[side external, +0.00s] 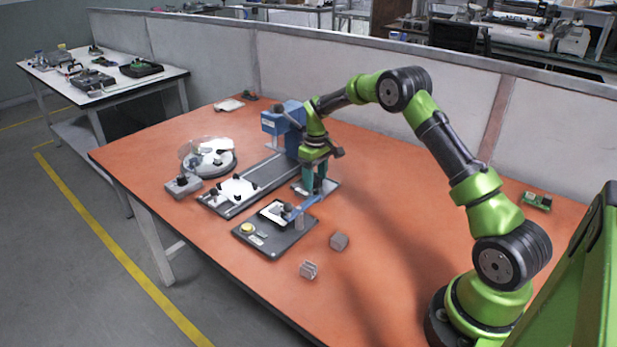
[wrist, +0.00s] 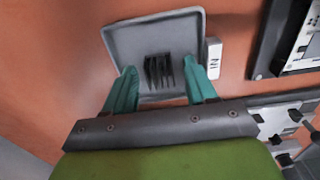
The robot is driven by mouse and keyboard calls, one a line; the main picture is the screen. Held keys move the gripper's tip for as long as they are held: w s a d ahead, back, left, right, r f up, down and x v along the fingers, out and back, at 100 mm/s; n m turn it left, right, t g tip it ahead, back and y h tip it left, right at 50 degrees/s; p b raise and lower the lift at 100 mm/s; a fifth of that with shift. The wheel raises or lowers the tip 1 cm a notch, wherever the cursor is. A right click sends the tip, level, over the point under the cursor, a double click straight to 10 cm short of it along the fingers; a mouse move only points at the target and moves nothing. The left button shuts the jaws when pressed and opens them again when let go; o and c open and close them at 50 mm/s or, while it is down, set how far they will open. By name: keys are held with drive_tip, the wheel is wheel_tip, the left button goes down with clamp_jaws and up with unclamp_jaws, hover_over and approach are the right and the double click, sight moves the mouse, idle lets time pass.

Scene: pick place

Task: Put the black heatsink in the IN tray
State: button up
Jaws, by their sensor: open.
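In the wrist view the black heatsink (wrist: 158,72) sits over the floor of the square grey tray (wrist: 152,34), its fins showing. A white label (wrist: 213,58) at the tray's right edge appears to read IN. My gripper (wrist: 161,80) is open, with one teal finger on each side of the heatsink. I cannot tell whether either finger touches it. In the side view my gripper (side external: 317,190) points down at the tray (side external: 332,184); the heatsink cannot be made out there.
A silver finned block (side external: 308,270) and a dark grey cube (side external: 339,242) stand on the orange table. A dark fixture (side external: 270,240) with a yellow button is in front of the tray. A blue machine (side external: 284,122) on a rail stands behind. A green circuit board (side external: 537,201) lies far right.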

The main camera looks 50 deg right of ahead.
sight(315, 178)
wheel_tip(315, 178, up, 12)
drive_tip(key=s+a+r+t, duration=0.2)
drive_tip(key=s+a+r, duration=0.3)
drive_tip(key=a+r, duration=0.3)
drive_tip(key=s+a+r+m+t+y, duration=0.1)
drive_tip(key=s+a+r+t, duration=0.15)
drive_tip(key=s+a, duration=0.35)
drive_tip(key=s+a+r+m+t, duration=0.15)
drive_tip(key=s+a+r, duration=0.3)
drive_tip(key=s, duration=0.45)
drive_tip(key=s+a+f+m+t+y, duration=0.1)
drive_tip(key=s+a+f, duration=0.2)
drive_tip(key=s, duration=0.4)
drive_tip(key=shift+s+a+f, duration=0.15)
drive_tip(key=shift+s+f, duration=0.1)
drive_tip(key=shift+f, duration=0.15)
drive_tip(key=shift+m, duration=0.25)
